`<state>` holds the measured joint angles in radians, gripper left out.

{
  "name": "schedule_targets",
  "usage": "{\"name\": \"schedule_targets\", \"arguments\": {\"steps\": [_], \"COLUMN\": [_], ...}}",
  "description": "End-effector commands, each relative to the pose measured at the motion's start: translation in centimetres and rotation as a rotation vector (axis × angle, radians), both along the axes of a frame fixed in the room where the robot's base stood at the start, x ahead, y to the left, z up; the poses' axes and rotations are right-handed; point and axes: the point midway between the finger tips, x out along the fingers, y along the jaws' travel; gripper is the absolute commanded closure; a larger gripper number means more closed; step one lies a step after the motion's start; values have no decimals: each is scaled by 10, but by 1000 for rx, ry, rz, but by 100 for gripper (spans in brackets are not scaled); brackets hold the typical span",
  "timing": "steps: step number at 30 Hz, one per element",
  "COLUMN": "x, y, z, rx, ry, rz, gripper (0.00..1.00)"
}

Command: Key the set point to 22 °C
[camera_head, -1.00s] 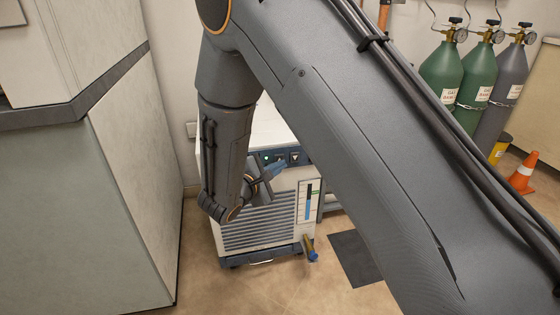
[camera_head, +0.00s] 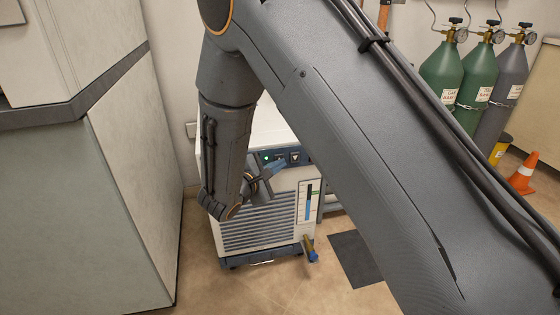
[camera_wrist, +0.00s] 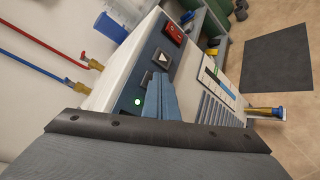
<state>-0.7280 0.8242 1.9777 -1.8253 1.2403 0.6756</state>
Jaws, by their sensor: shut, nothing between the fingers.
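The chiller (camera_head: 262,218) is a white cabinet on the floor with a louvred front and a dark blue control panel (camera_head: 303,157) along its top edge. In the wrist view the panel (camera_wrist: 146,63) shows a green light (camera_wrist: 138,101), an up-arrow button (camera_wrist: 162,59) and a red switch (camera_wrist: 174,33). Another button (camera_wrist: 147,78) is partly covered by my fingers. My gripper (camera_wrist: 160,80) is shut and empty, its blue fingertips over the panel between the light and the arrow button. I cannot tell whether they touch. No set-point digits are readable.
A level gauge (camera_head: 308,202) and a drain valve (camera_head: 311,250) are on the chiller's front right. Red and blue hoses (camera_wrist: 50,48) join its side. A tall cabinet (camera_head: 130,180) stands left. Gas cylinders (camera_head: 480,75) and a cone (camera_head: 522,173) stand right.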

Motion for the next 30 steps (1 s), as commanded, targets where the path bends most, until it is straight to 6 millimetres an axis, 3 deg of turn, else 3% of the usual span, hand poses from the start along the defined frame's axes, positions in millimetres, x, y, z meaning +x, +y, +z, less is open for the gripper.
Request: {"name": "schedule_targets", "arguments": {"steps": [30], "x": [-22], "y": [-6], "z": [0], "rx": [-1], "ry": [1], "rz": [1], "gripper": [100]}}
